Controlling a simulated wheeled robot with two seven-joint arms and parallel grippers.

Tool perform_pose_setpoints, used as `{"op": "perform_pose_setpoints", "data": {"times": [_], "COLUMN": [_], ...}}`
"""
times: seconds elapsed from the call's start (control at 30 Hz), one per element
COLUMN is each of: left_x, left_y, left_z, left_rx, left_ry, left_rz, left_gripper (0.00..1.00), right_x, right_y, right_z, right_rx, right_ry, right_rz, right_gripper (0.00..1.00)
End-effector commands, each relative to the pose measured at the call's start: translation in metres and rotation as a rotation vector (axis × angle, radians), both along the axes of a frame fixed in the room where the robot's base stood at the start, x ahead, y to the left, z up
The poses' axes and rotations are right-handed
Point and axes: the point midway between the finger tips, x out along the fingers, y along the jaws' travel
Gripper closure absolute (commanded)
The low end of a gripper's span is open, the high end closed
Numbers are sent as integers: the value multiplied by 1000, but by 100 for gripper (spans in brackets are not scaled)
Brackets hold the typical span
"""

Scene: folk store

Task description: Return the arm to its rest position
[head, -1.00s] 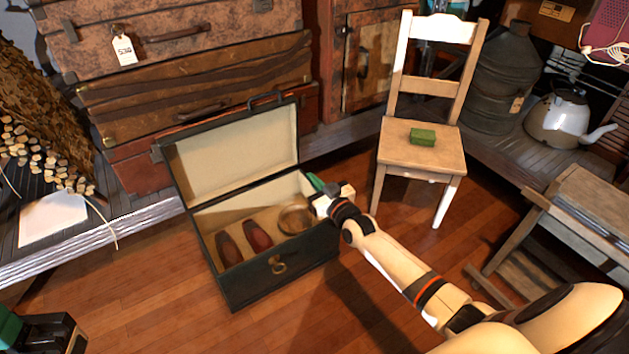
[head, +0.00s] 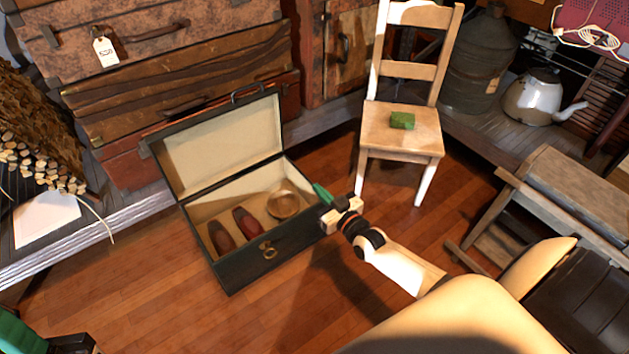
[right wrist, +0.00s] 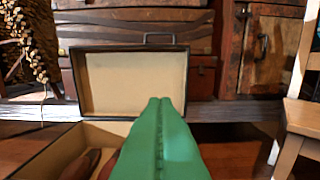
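My right gripper (head: 322,192) is beside the right wall of the open case (head: 262,258) in the head view, outside it and apart from its contents. In the right wrist view its green fingers (right wrist: 159,135) are pressed together with nothing between them. My left gripper (head: 40,335) shows only in part at the lower left corner of the head view; its fingertips cannot be made out. The case holds a round wooden bowl (head: 283,205) and two dark reddish shoe-like objects (head: 246,223).
A white and wood chair (head: 385,140) with a green block (head: 402,121) on its seat stands behind my right arm. A wooden bench (head: 580,195) is at the right. Stacked suitcases (head: 180,75) stand behind the case. Wooden floor in front is clear.

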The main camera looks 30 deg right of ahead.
Motion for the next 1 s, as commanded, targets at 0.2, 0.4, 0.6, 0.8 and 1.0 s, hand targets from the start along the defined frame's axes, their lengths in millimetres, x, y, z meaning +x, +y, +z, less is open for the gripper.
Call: {"op": "perform_pose_setpoints", "data": {"times": [0.2, 0.4, 0.6, 0.8, 1.0], "left_x": [4, 4, 4, 3, 4], "left_y": [-1, -1, -1, 0, 0], "left_z": [6, 5, 5, 6, 6], "left_rx": [8, 9, 9, 5, 7], "left_ry": [23, 27, 26, 19, 21], "left_rz": [1, 2, 2, 4, 3], "left_gripper": [64, 64, 64, 64, 64], "right_x": [-12, -12, -12, -13, -33], "right_y": [-1, -1, -1, 13, 87], "right_z": [1, 1, 1, 12, 96], "right_rx": [0, 0, 0, 10, 72], "right_ry": [-1, -2, -1, -37, -287], "right_rz": [0, 0, 0, 18, 115], "right_gripper": [100, 100, 100, 100, 100]}}
